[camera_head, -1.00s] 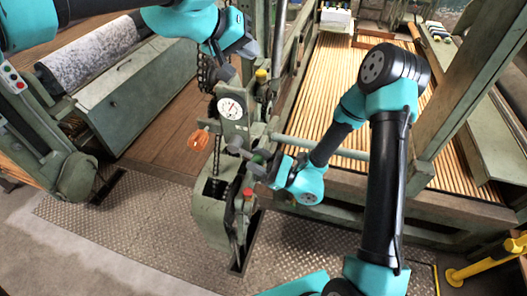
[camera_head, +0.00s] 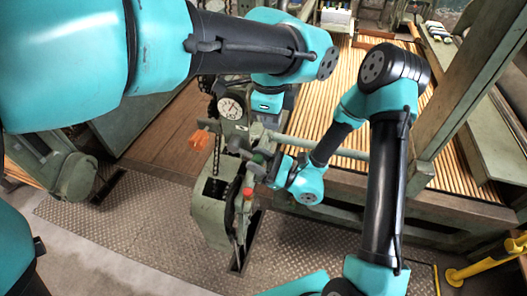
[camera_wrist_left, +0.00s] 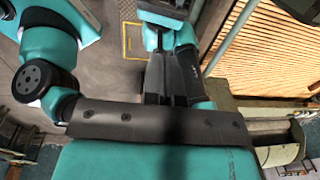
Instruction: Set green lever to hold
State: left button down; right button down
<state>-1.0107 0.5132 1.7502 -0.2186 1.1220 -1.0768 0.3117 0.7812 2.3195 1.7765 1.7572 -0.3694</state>
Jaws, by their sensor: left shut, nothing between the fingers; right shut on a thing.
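The green lever (camera_head: 259,157) is on the grey-green machine column in the head view, its dark green knob partly covered. My right gripper (camera_head: 268,170) is shut on it, reaching in from the right. My left gripper (camera_head: 266,113) is shut and empty above it, by the upper column near the dial; its fingertips are mostly hidden behind its wrist. No hold mark can be read. The left wrist view shows mostly arm parts and floor, not the lever.
A red-topped lever (camera_head: 248,193) stands just below the green one. An orange knob (camera_head: 199,139) sticks out left of the column, under a white dial (camera_head: 230,107). A slatted wooden bed (camera_head: 330,110) and green frame lie to the right. The metal floor plate (camera_head: 150,225) is clear.

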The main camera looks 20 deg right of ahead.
dwell(0.3)
pick_arm(q)
send_over(262, 159)
jog(key=s+d, duration=0.2)
jog(key=s, duration=0.1)
notch_tip(262, 159, down, 10)
jog(key=shift+w+a+f, duration=0.45)
jog(key=shift+w+f, duration=0.2)
jog(key=shift+f, duration=0.15)
jog(key=shift+w+a+f, duration=0.4)
jog(key=shift+w+f, duration=0.2)
jog(key=shift+f, duration=0.15)
jog(key=shift+w+a+f, duration=0.2)
jog(key=shift+a+f, duration=0.05)
jog(key=shift+f, duration=0.45)
pick_arm(e)
jog(key=shift+r, duration=0.1)
jog(key=c, duration=1)
grip_release()
pick_arm(q)
jog(key=shift+d+r, duration=0.1)
pick_arm(e)
jog(key=o, duration=0.3)
jog(key=shift+o, duration=0.2)
